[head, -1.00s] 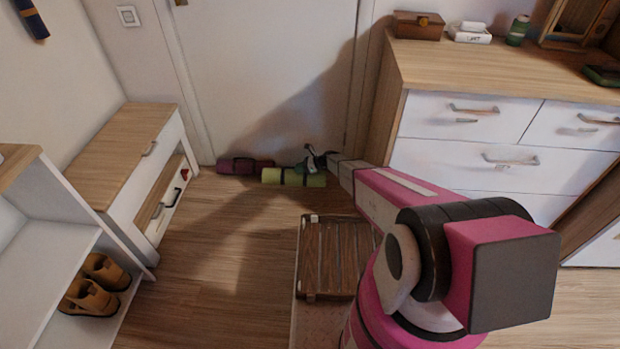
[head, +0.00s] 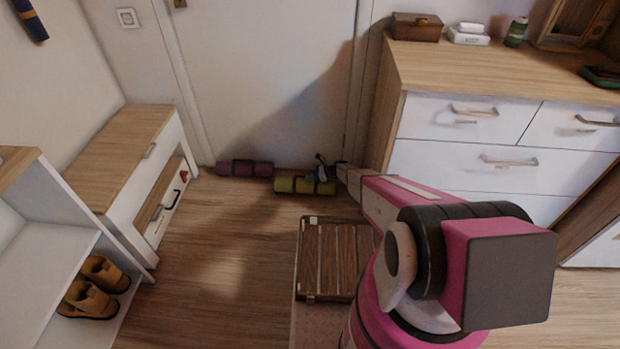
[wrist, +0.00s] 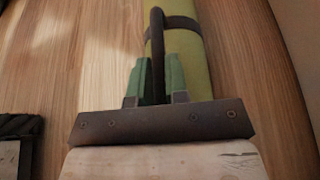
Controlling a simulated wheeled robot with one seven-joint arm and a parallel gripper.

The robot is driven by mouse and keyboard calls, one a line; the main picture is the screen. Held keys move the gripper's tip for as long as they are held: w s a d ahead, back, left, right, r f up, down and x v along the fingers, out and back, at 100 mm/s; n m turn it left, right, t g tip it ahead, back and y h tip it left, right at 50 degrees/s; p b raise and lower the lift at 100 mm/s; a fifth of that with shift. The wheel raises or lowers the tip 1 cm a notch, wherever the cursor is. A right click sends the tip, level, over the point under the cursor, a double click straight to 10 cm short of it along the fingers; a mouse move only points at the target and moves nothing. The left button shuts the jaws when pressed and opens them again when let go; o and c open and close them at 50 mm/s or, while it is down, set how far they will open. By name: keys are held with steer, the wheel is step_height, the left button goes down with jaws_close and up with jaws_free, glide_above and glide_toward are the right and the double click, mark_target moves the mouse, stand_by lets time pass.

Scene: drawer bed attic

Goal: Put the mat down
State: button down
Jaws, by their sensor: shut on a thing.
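A rolled yellow-green mat (head: 292,185) with dark straps is at floor level in front of the door. In the wrist view the mat (wrist: 190,45) runs away from my gripper, and its dark handle (wrist: 157,28) passes between the two green fingers. My gripper (wrist: 158,70) is shut on that handle, at the mat's right part in the head view (head: 322,172). I cannot tell whether the mat touches the floor. A rolled purple mat (head: 240,168) lies on the floor just left of it, against the door's foot.
A brown slatted board (head: 330,262) lies on the floor nearer me. A white drawer chest (head: 430,130) stands at the right. A bench (head: 125,150) and a shelf with brown shoes (head: 90,300) stand at the left. The wooden floor (head: 210,250) between is clear.

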steer(key=shift+f, duration=0.15)
steer(key=c, duration=1.1)
jaws_free()
steer(key=shift+r, duration=0.2)
steer(key=shift+v, duration=3.75)
